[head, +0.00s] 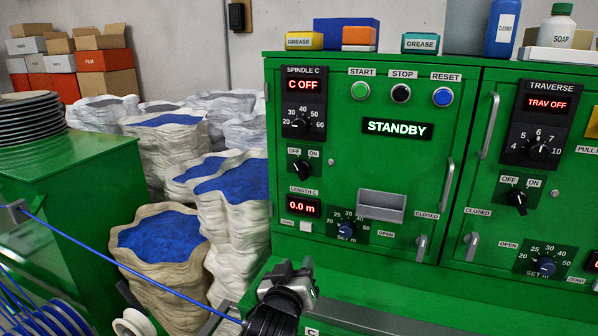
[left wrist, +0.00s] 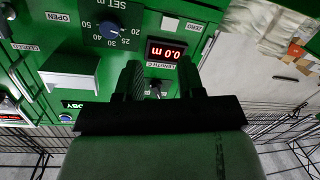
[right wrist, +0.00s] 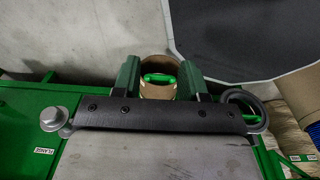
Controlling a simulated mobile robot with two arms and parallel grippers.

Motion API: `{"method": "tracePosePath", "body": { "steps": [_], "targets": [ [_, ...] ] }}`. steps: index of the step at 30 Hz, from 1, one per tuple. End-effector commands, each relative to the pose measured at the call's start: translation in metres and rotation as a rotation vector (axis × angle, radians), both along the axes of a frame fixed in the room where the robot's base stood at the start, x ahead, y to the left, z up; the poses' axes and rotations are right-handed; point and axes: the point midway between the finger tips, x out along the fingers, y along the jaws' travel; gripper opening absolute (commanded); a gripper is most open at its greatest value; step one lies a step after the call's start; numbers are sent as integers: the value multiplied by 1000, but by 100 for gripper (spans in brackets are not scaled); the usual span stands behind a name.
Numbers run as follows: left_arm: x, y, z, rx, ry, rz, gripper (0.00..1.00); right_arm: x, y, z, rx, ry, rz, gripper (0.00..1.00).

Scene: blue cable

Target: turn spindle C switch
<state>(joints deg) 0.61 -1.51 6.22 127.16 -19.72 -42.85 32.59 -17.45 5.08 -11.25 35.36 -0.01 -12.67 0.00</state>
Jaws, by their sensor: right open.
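The spindle C switch (head: 301,168) is a black rotary knob below the SPINDLE C panel, between OFF and ON labels. Its pointer leans toward OFF, and the display above (head: 303,85) reads C OFF. My left gripper (head: 291,270) is below and in front of the switch, apart from it. In the left wrist view the left fingers (left wrist: 161,72) are open and empty, with the switch (left wrist: 157,90) showing in the gap beyond them. My right gripper (right wrist: 160,78) is open, away from the panel; it does not show in the head view.
The LENGTH C display (head: 303,207), SET m knob (head: 346,229) and a grey tray (head: 381,206) sit below and right of the switch. START (head: 361,90), STOP and RESET buttons are above. A blue cable (head: 120,265) runs low at the left. White sacks (head: 165,245) stand left of the cabinet.

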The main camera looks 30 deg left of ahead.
Motion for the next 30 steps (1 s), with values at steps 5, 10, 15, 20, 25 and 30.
{"method": "tracePosePath", "body": {
  "steps": [5, 10, 15, 20, 25, 30],
  "targets": [
    [19, 21, 84, -49, -340, 60, 38, 4, 4, 1, 6, -7, 2, 43],
    [23, 29, 115, -63, -459, 69, 38, 4, 10, 3, 13, -7, 1, 43],
    [42, 38, 126, -61, -465, 68, 38, 5, 14, 12, 18, -8, 1, 43],
    [69, 51, 136, -61, -463, 69, 38, 5, 14, 23, 18, -8, 1, 43],
    [94, 63, 144, -63, -460, 69, 38, 5, 12, 31, 15, -9, 1, 43],
    [108, 69, 148, -63, -460, 69, 38, 5, 8, 35, 11, -9, 2, 43]
  ]
}}
